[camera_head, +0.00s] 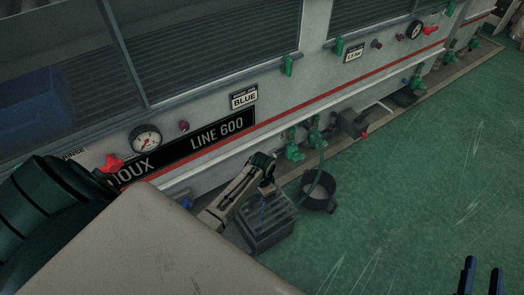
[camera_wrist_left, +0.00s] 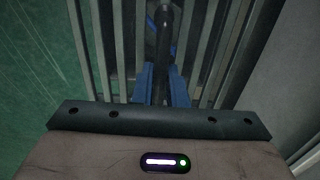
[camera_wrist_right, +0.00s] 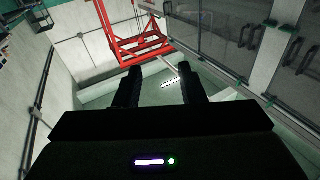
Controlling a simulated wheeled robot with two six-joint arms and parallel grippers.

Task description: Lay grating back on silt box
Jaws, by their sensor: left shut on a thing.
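The slatted grey grating (camera_head: 281,211) is at the top of the dark silt box (camera_head: 268,240), beside the machine's foot in the head view. I cannot tell whether it rests on the box or hangs just above it. My left gripper (camera_head: 262,207) reaches down over it. In the left wrist view its blue fingers (camera_wrist_left: 161,85) are shut on a dark bar across the grating (camera_wrist_left: 110,45), whose slats fill the view. The box interior is mostly hidden by the slats. My right gripper (camera_head: 481,278) is open and empty, over the green floor at the lower right.
A dark round bucket (camera_head: 318,194) with a green hose stands right beside the box. Green valves (camera_head: 294,150) line the machine's lower wall. Another grey box (camera_head: 350,124) stands further along. The green floor (camera_head: 420,200) at the right is clear. The right wrist view shows a red frame (camera_wrist_right: 130,35).

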